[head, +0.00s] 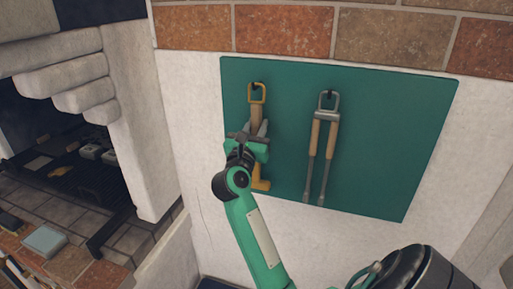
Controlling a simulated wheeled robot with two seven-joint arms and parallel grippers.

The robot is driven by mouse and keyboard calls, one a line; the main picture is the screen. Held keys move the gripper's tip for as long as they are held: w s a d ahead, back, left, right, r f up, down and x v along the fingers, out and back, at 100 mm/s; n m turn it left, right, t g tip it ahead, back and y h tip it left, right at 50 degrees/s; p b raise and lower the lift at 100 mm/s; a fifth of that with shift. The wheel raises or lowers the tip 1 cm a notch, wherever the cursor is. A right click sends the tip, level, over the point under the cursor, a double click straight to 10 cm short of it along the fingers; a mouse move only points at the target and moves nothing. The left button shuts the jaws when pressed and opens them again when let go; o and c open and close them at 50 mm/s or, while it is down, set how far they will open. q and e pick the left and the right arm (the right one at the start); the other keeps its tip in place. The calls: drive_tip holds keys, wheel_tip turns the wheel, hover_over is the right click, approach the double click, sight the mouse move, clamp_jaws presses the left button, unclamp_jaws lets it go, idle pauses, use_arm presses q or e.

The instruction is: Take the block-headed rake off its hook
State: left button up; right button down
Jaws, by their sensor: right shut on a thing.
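The block-headed rake (261,184) hangs upright against a green board (402,136) on the wall. My right gripper (256,131) is shut on the rake's handle below the loop. The gripper and wrist hide the middle of the rake. My left gripper is not in view.
Tongs (320,145) with wooden grips and a metal loop hang on a second hook to the right. A white pillar and a grill recess (75,175) lie at left. A tiled counter with a pale blue box (45,241) is at lower left.

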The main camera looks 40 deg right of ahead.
sight(255, 117)
drive_tip(key=shift+r, duration=0.2)
drive_tip(key=shift+r+p, duration=1.1)
drive_tip(key=shift+r, duration=0.1)
drive_tip(key=shift+a, duration=0.15)
drive_tip(key=shift+s+a, duration=0.35)
drive_tip(key=shift+a, duration=0.3)
drive_tip(key=shift+s+a, duration=0.35)
drive_tip(key=shift+a, duration=0.25)
drive_tip(key=shift+s+a, duration=0.35)
drive_tip(key=shift+a, duration=0.3)
drive_tip(key=shift+s+a+f+b, duration=0.2)
drive_tip(key=shift+a+f+b, duration=0.2)
drive_tip(key=shift+b, duration=0.2)
drive_tip(key=shift+b+v, duration=1.1)
drive_tip(key=shift+v, duration=1.5)
drive_tip(key=shift+r, duration=0.1)
